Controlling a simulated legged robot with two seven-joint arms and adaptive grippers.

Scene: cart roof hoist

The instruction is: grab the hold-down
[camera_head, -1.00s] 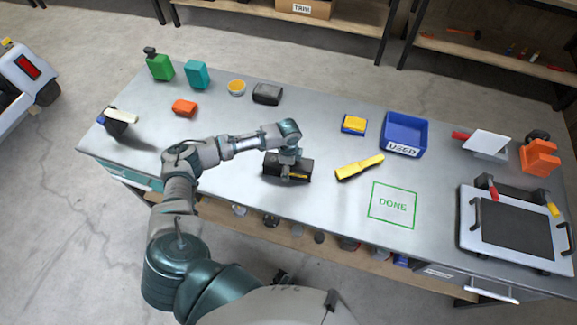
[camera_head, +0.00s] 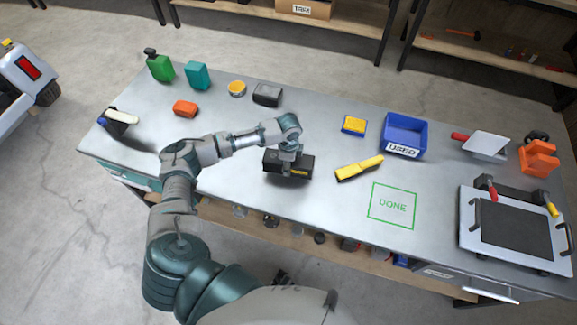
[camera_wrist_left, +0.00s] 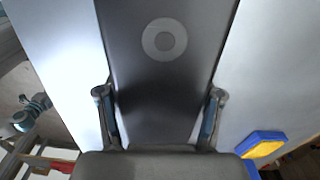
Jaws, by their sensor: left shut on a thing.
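A black block (camera_head: 301,163) with a small yellow label on its front is at the middle of the bench, near the front edge. My left gripper (camera_head: 288,160) comes down on it from above and is shut on it. In the left wrist view the black block (camera_wrist_left: 158,85) fills the space between the two fingers, and its top has a grey ring mark. I cannot tell for certain whether the block touches the bench. Nothing in view is labelled as a hold-down. My right gripper is not in view.
A yellow brush-like tool (camera_head: 359,168) lies just right of the block. The green DONE square (camera_head: 393,205) is empty. A blue USED bin (camera_head: 404,135) and a framed panel (camera_head: 470,225) stand further right. Bottles and small items stand at the back left.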

